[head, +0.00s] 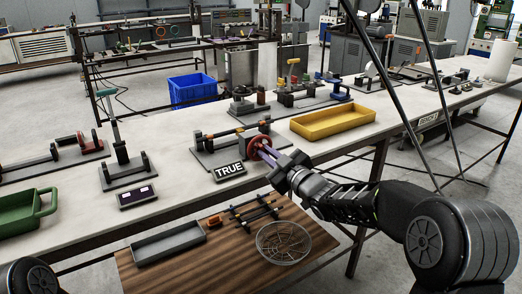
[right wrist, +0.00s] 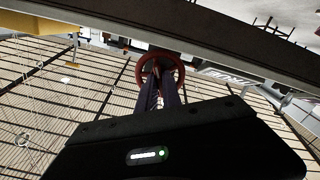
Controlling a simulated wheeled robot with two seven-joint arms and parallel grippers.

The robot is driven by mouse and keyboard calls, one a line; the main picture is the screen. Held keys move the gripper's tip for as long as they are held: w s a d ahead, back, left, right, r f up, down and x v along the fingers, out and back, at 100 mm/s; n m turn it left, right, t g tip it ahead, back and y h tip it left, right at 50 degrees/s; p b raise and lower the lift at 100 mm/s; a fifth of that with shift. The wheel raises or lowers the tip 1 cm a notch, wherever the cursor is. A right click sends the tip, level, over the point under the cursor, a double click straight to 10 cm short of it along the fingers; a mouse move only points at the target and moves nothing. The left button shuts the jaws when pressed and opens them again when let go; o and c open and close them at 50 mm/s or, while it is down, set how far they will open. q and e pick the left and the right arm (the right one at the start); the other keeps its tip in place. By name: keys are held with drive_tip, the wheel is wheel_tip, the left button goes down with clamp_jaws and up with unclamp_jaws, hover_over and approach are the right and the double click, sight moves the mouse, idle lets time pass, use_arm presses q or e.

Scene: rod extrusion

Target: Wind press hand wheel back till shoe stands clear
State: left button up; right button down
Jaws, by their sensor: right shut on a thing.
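The press (head: 205,157) stands on a grey base plate at the middle of the light bench. Its red hand wheel (head: 253,139) faces the front right. My right gripper (head: 264,152) reaches in from the right and is shut at the wheel, its purple fingers covering part of it. In the right wrist view the red rim of the hand wheel (right wrist: 179,73) shows around the fingertips of my right gripper (right wrist: 160,82). The shoe is too small to make out, so its clearance cannot be told. My left gripper is out of view.
A sign reading TRUE (head: 229,171) stands just in front of the press. A yellow tray (head: 333,122) lies to its right. A lower wooden table in front holds a grey tray (head: 168,243), a rod rack (head: 255,212) and a wire basket (head: 284,243).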

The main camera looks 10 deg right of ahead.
idle(0.3)
drive_tip(key=shift+f+n+b, duration=0.15)
drive_tip(key=shift+n+b, duration=0.35)
drive_tip(key=shift+b, duration=0.4)
drive_tip(key=shift+n+b, duration=0.35)
drive_tip(key=shift+n, duration=0.15)
drive_tip(key=shift+n+b, duration=0.5)
drive_tip(key=shift+b, duration=0.35)
drive_tip(key=shift+n+b, duration=0.4)
drive_tip(key=shift+n, duration=0.1)
